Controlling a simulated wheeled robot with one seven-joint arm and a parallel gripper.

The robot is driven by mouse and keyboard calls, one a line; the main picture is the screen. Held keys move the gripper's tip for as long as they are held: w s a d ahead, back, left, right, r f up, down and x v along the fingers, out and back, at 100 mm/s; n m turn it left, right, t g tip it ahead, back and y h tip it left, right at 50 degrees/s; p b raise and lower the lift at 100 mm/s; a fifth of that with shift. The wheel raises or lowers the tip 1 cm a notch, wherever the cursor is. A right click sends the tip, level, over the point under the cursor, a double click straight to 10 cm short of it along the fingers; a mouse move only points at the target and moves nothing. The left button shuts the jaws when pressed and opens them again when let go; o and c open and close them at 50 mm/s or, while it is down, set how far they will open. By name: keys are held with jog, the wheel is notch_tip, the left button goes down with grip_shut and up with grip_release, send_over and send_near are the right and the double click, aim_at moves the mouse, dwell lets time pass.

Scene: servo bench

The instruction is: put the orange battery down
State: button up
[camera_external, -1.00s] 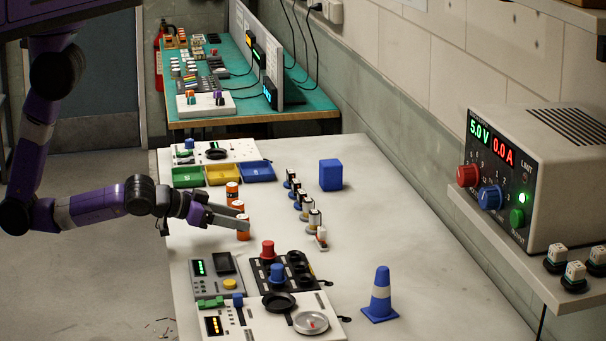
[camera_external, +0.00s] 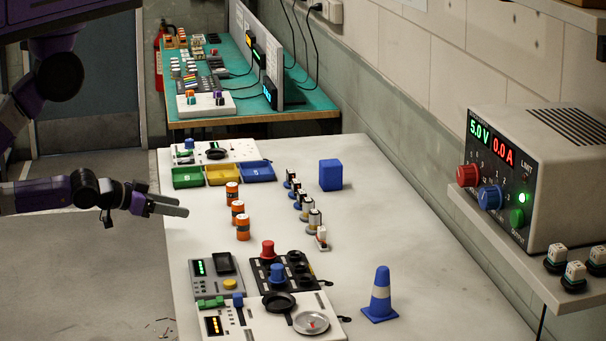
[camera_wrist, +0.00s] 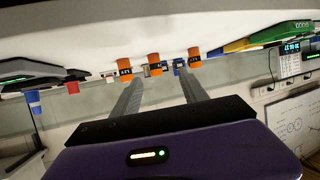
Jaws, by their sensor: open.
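Three orange batteries stand upright in a row on the bench in the external view: a near one (camera_external: 243,228), a middle one (camera_external: 237,209) and a far one (camera_external: 232,190). The frames do not tell which one the task means. My gripper (camera_external: 186,206) is open and empty, left of the batteries and apart from them, near the bench's left edge. In the wrist view my gripper's two fingers (camera_wrist: 160,95) point toward the batteries, with clear space between; one battery (camera_wrist: 154,60) shows between the fingertips.
Green, yellow and blue trays (camera_external: 222,175) lie behind the batteries. A device panel (camera_external: 216,279) stands in front. Several small cylinders (camera_external: 301,205) and a blue cube (camera_external: 330,175) are to the right, and a blue cone (camera_external: 381,297) at front right. The middle right bench is clear.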

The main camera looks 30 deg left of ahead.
jog(key=s+a+r+n+t+y, duration=0.1)
jog(key=s+a+n+y, duration=0.1)
jog(key=a, duration=0.5)
jog(key=s+a+r+n+t+y, duration=0.1)
jog(key=s+a+r+n+y, duration=0.1)
jog(key=a, duration=0.6)
jog(key=shift+s+a+n+t+y, duration=0.2)
jog(key=shift+s+n+t+y, duration=0.35)
jog(key=shift+y, duration=0.65)
